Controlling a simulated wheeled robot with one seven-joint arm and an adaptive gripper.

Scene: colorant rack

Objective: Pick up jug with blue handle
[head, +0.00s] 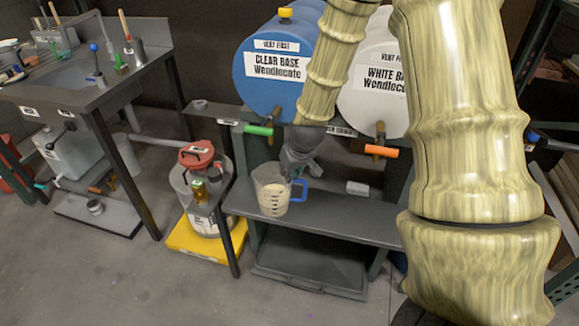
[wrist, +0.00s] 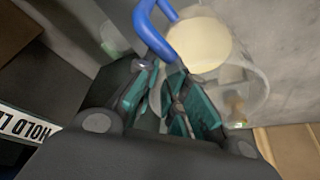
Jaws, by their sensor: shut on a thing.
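The jug with the blue handle (head: 272,196) is clear, with measuring marks and cream-coloured liquid inside. In the head view it is upright at the front edge of the dark shelf; I cannot tell whether its base touches the shelf. Its blue handle (head: 299,190) points right. My gripper (head: 293,165) is behind and above the jug, its fingers partly hidden. In the wrist view my gripper (wrist: 172,100) is shut on the jug at its near side, close to the blue handle (wrist: 150,30). The cream liquid (wrist: 198,44) shows just beyond the fingers.
A blue drum (head: 270,85) and a white drum (head: 370,105) stand above the shelf (head: 330,222), with green (head: 258,130) and orange (head: 381,151) tap handles. A grey block (head: 357,188) lies right of the jug. A red-lidded bucket (head: 197,153) stands left.

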